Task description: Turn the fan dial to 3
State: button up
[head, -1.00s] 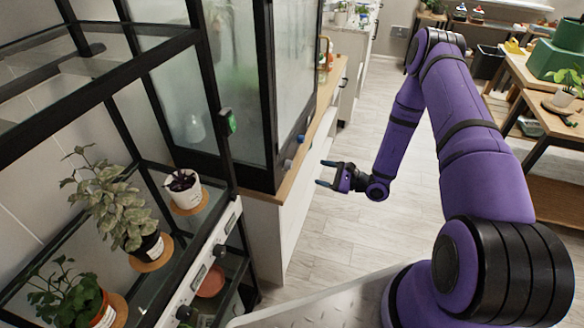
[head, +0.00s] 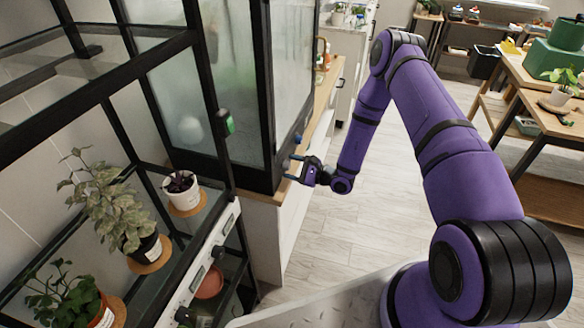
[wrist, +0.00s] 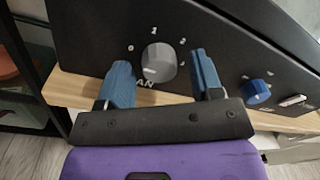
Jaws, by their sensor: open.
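The fan dial (wrist: 158,62) is a round grey knob on a black panel in the wrist view. The numbers 0, 1 and 2 show around it, and the letters "AN" show below it. A 3 is not visible; the right finger covers part of that side. The dial's raised ridge seems to point up, near the 1. My gripper (wrist: 161,70) is open, with one blue finger on each side of the dial; I cannot tell whether they touch it. In the head view my gripper (head: 291,167) is at the cabinet's front lower corner.
A blue knob (wrist: 257,92) sits on the same panel, right of the dial. The panel belongs to a glass-walled cabinet (head: 292,75) on a wooden counter (head: 265,196). A glass-shelved rack with potted plants (head: 146,248) stands at left. The floor (head: 325,230) beside the counter is clear.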

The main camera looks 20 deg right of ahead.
jog(key=c, duration=0.9)
